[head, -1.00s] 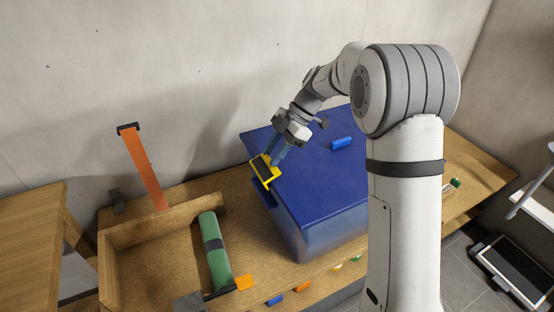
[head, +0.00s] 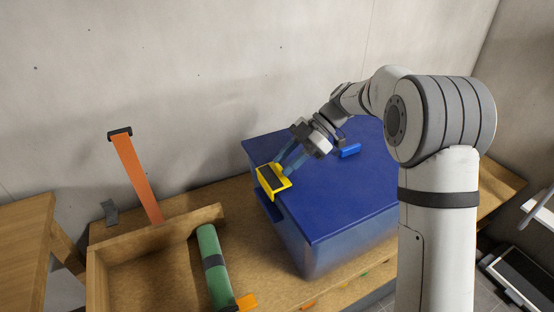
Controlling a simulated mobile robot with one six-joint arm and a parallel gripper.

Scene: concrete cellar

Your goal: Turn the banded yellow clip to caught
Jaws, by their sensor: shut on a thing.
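The yellow clip (head: 286,185) is at the left edge of the blue box's top, a yellow frame around a dark middle. It stands tilted at the edge, and no separate band can be made out at this size. My gripper (head: 283,165) reaches down to it from the upper right, with its bluish fingers shut on the clip's upper part. The fingertips partly hide the clip there. The blue box (head: 335,215) stands on the wooden bench. A dark blue piece (head: 268,207) sits on the box's side just below the clip.
A small blue block (head: 350,151) lies on the box top, right of my gripper. Left of the box are a wooden tray (head: 97,280), a green cylinder with a dark band (head: 208,243) and an upright orange strap (head: 135,180). A concrete wall (head: 200,80) stands behind.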

